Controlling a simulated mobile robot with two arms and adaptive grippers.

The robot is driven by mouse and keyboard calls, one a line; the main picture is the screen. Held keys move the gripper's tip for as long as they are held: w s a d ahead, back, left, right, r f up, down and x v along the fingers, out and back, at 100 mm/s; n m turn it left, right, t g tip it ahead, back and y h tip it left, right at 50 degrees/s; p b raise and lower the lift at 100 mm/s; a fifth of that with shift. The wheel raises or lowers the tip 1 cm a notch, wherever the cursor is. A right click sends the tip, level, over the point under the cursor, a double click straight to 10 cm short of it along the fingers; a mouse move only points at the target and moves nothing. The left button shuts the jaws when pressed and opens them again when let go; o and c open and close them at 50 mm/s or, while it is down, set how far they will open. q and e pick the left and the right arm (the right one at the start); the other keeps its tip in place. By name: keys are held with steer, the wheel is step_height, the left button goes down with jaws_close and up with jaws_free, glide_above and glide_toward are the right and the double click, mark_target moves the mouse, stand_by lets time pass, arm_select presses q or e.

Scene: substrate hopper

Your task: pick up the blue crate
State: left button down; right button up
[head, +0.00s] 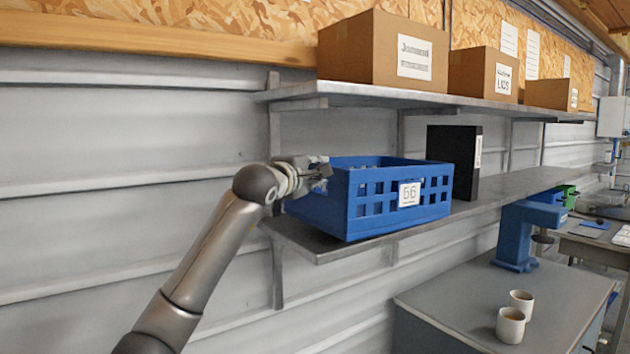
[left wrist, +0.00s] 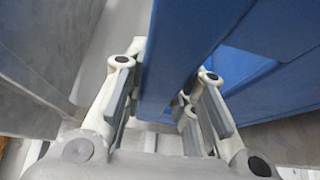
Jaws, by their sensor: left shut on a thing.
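My left gripper (head: 322,170) is at the crate's left side, at the rim. In the left wrist view my left gripper (left wrist: 160,105) has one finger on each side of the crate's blue wall (left wrist: 185,45), shut on it. The crate looks level and seems to rest on the shelf. My right gripper is in neither view.
A black binder (head: 455,160) stands just right of the crate. An upper shelf (head: 420,97) with cardboard boxes (head: 385,50) hangs above. Below right, a grey cabinet (head: 460,305) bears two cups (head: 510,325) and a blue press-like tool (head: 518,235).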

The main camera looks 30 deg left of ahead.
arm_select(q)
steer(key=shift+s+r, duration=0.15)
steer(key=shift+r, duration=0.5)
steer(key=s+d+r+b, duration=0.3)
steer(key=s+r, duration=0.6)
steer(key=s, duration=0.4)
steer(key=shift+s+d+r+b, duration=0.25)
steer(key=shift+d+r+b, duration=0.15)
steer(key=shift+b, duration=0.15)
steer(key=shift+a, duration=0.1)
